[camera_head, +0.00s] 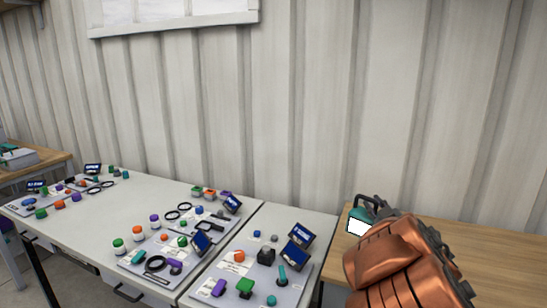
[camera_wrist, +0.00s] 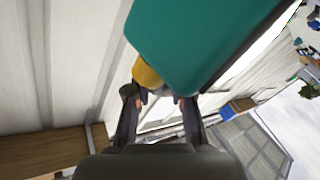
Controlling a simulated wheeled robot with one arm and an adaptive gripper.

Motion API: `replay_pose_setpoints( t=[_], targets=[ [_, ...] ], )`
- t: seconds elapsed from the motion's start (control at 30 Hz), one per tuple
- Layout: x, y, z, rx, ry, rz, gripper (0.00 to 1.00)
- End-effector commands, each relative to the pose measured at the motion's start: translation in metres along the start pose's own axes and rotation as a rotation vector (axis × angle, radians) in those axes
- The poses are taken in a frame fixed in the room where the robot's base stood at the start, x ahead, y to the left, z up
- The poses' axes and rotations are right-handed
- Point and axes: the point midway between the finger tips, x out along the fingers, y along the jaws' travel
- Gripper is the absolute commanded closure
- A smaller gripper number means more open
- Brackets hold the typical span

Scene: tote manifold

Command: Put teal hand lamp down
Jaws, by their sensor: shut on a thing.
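The teal hand lamp (camera_head: 361,222) is at the right in the head view, with a bright white panel facing left. It is held up over the wooden table (camera_head: 490,262). In the wrist view the lamp (camera_wrist: 195,40) is a large teal block with a yellow part beneath it. My gripper (camera_wrist: 160,100) is shut on the lamp, its fingers at the yellow part. In the head view my copper-coloured arm hides much of the gripper and part of the table.
The wooden table's visible top is bare right of my arm. To its left, a long white table (camera_head: 195,198) carries grey boards with colourful knobs, black rings and small blue screens (camera_head: 301,236). A corrugated wall (camera_head: 310,100) stands behind both tables.

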Motion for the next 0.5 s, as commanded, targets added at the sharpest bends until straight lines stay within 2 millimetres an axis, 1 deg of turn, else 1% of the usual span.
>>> replay_pose_setpoints(
  t=[0.03, 0.2, 0.3, 0.4, 0.5],
  targets=[
    [0.012, -0.009, -0.014, -0.002, -0.002, 0.005, 1.0],
    [0.039, -0.037, -0.039, -0.002, -0.026, 0.043, 1.0],
    [0.051, -0.056, -0.052, -0.002, -0.033, 0.058, 1.0],
    [0.058, -0.07, -0.06, 0.0, -0.043, 0.071, 1.0],
    [0.061, -0.08, -0.064, -0.001, -0.048, 0.078, 1.0]
  ],
)
